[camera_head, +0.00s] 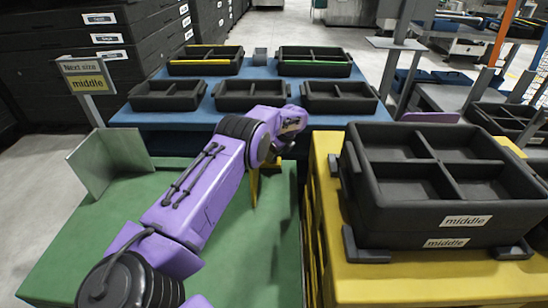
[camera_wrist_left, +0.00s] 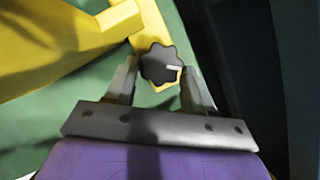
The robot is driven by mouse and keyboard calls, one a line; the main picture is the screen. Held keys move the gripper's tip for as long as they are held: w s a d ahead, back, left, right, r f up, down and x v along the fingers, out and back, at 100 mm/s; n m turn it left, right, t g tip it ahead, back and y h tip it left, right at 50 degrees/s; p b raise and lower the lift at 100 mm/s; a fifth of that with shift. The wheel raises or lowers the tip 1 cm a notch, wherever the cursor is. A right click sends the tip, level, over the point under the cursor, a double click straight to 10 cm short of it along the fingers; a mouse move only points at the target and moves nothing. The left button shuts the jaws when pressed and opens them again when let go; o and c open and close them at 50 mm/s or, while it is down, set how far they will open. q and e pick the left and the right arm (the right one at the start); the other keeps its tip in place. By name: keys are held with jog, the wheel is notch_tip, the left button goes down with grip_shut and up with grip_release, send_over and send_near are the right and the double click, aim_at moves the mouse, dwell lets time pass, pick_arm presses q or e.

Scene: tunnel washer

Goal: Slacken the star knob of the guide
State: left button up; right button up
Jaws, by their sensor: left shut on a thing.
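The guide (camera_wrist_left: 115,22) is yellow and stands on the green table; in the head view only a narrow part of it (camera_head: 254,187) shows under my left arm. Its star knob (camera_wrist_left: 161,63) is black and lobed, with a white mark pointing right in the left wrist view. My left gripper (camera_wrist_left: 160,76) has one finger on each side of the knob and is shut on it. In the head view my purple left arm hides the knob and most of the gripper. My right gripper is not in view.
Stacked black trays (camera_head: 440,185) labelled "middle" stand on a yellow stand (camera_head: 420,280) at the right. Several black trays sit on a blue table (camera_head: 190,118) behind. A metal plate (camera_head: 108,165) and a sign (camera_head: 86,76) reading "middle" are at the left. The green table (camera_head: 60,240) is clear front left.

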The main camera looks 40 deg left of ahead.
pick_arm(q)
jog(key=shift+w+f+n+g+b, duration=0.15)
jog(key=shift+f+n+g+b, duration=0.15)
jog(key=shift+n+b, duration=0.65)
jog(key=shift+r+n+b, duration=0.25)
jog(key=shift+b, duration=0.35)
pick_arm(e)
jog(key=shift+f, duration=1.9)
pick_arm(q)
jog(key=o, duration=0.8)
jog(key=p+v, duration=0.2)
jog(key=v, duration=0.8)
jog(key=shift+w+r+p, duration=0.2)
jog(key=shift+r+p, duration=0.1)
jog(key=shift+p, duration=0.1)
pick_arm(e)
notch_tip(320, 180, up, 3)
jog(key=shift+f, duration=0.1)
